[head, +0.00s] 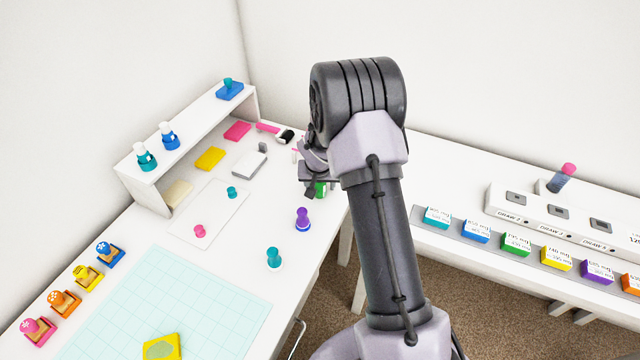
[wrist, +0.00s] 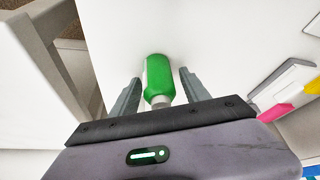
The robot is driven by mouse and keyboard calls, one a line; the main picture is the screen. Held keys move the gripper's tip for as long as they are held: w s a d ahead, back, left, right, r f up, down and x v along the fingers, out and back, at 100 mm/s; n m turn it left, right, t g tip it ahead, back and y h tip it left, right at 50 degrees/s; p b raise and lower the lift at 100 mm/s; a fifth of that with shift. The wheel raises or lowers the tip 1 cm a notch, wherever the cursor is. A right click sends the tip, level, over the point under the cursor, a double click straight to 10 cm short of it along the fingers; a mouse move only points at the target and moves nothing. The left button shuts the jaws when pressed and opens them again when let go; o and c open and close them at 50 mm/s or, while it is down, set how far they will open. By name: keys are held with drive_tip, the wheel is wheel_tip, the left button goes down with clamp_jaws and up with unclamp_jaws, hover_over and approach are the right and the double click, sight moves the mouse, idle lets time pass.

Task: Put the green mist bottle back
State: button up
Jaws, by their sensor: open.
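The green mist bottle (wrist: 159,78) shows in the wrist view with its pale neck end toward my gripper. My gripper (wrist: 160,88) is open, with one finger on each side of the bottle and visible gaps between. In the head view only a small green part of the bottle (head: 321,189) shows at the table's right edge, beneath my gripper (head: 312,186); my arm hides the rest. I cannot tell if the bottle stands or lies.
A white shelf (head: 190,130) at the left holds teal (head: 145,158) and blue (head: 169,137) bottles. A pink item (wrist: 275,112) lies right of my gripper.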

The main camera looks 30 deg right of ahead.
drive_tip(key=shift+r+p, duration=0.25)
drive_tip(key=shift+p, duration=0.05)
drive_tip(key=s+a+r+p, duration=0.1)
drive_tip(key=s+a+r, duration=0.25)
drive_tip(key=r, duration=0.55)
drive_tip(key=s+a+r+t+p, duration=0.1)
drive_tip(key=s+a+r, duration=0.3)
drive_tip(key=r, duration=0.5)
drive_tip(key=s+a+r+p, duration=0.1)
drive_tip(key=s+a+r, duration=0.1)
drive_tip(key=s+r, duration=0.55)
drive_tip(key=s+a+r+y, duration=0.1)
drive_tip(key=s+a+r, duration=0.1)
drive_tip(key=s, duration=0.3)
drive_tip(key=s+a+r+n+y, duration=0.1)
drive_tip(key=s+a+r, duration=0.2)
drive_tip(key=s+a, duration=0.2)
drive_tip(key=s+a+r+t+y, duration=0.1)
drive_tip(key=s+a+r+y, duration=0.1)
drive_tip(key=s, duration=0.5)
drive_tip(key=shift+a+r, duration=0.55)
drive_tip(key=shift+a, duration=0.65)
drive_tip(key=shift+s, duration=0.1)
